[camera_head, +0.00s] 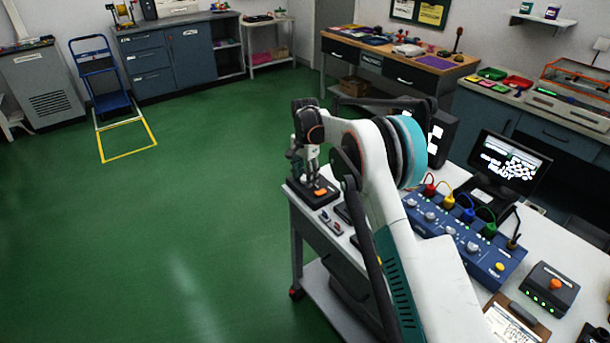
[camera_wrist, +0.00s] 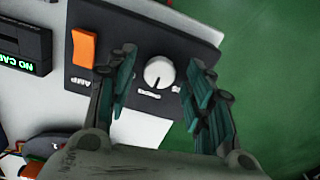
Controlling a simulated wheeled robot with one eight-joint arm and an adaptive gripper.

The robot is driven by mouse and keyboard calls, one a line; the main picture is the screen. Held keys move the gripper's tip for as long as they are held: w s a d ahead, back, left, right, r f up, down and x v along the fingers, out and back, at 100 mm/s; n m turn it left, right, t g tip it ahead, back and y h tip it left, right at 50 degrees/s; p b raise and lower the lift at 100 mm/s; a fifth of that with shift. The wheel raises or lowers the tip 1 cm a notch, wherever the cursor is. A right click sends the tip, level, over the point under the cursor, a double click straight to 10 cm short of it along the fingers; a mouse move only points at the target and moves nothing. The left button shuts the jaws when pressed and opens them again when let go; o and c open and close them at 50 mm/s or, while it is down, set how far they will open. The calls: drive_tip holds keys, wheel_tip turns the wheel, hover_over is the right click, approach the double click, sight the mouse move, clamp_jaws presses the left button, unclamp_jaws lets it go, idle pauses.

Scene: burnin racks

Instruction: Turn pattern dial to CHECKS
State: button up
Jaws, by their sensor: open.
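A black control box (camera_wrist: 205,45) fills the upper part of the wrist view. It carries a round white dial (camera_wrist: 159,73) with a dark pointer line and an orange rocker switch (camera_wrist: 84,48) to its left. Small lettering by the dial is too blurred to read surely. My gripper (camera_wrist: 163,62) is open, with its teal-padded fingers on either side of the dial; I cannot tell whether they touch it. In the head view my gripper (camera_head: 312,168) points down over the same black box (camera_head: 328,197) at the cart's far corner, hiding the dial.
A blue panel (camera_head: 440,236) with several knobs and coloured cables lies on the white top, right of my arm. A black box with an orange button (camera_head: 555,284) stands nearby. Green floor is open at left.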

sight(305, 178)
wheel_tip(305, 178, up, 12)
idle(0.6)
